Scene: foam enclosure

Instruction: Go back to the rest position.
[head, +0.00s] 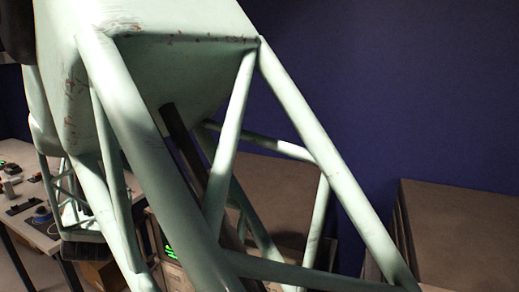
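My gripper is not in view in the head picture. A large pale-green body with a tube frame fills the middle of the view, close to the camera. I cannot tell whether it is part of me. It hides much of what lies behind it.
A white table (20,153) with several small devices stands at the left. A unit with a green-lit display (170,252) shows low behind the frame. Brown box-like surfaces stand at centre and right (465,230), before a dark blue wall (420,80).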

